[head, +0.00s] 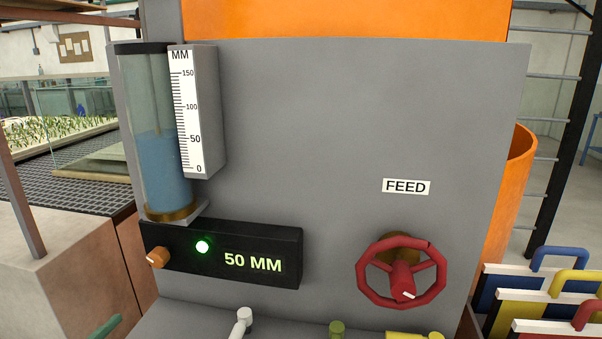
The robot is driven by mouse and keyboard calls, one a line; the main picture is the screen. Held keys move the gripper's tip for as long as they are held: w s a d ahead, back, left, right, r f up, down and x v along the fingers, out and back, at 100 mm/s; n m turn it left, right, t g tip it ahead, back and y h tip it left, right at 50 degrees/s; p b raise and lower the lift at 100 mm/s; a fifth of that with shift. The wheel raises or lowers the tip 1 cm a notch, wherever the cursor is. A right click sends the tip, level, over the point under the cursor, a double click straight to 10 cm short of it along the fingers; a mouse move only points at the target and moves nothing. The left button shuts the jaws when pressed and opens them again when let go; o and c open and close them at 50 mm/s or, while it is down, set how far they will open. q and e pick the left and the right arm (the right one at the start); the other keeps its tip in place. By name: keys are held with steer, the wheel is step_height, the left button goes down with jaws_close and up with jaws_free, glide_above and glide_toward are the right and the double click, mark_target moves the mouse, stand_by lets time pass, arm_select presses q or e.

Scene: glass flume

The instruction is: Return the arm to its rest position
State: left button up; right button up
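Neither of my arms nor grippers shows in the head view. The grey panel (300,150) fills the middle. A red FEED handwheel (401,272) sits at its lower right, below the FEED label (406,186); nothing touches it. At the left stands a clear gauge tube (155,95) with blue water (163,170), its surface near the 50 mark of the MM scale (188,110). A black display box (280,247) below reads 50 MM, with a lit green lamp (202,247) and an orange knob (157,257).
Panels with blue, yellow and red handles (560,258) stand at the lower right. A dark grating (75,180) lies at the left.

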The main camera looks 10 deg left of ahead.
arm_select(q)
steer(key=s+d+f+n+g, duration=0.1)
steer(key=s+d+f+n, duration=0.15)
steer(key=f, duration=0.35)
steer(key=s+d+f+n+g, duration=0.2)
steer(key=f+n, duration=0.1)
steer(key=f, duration=0.3)
steer(key=s+d+f+n+g, duration=0.1)
steer(key=s+d+f+n, duration=0.1)
steer(key=f, duration=0.4)
steer(key=s+d+f+n+g+h, duration=0.2)
steer(key=s+d+f+n, duration=0.3)
steer(key=d+f, duration=0.5)
steer(key=s+d+g, duration=0.1)
steer(key=s+d, duration=0.1)
steer(key=shift+d, duration=0.3)
steer(key=shift+n, duration=0.25)
stand_by(3.0)
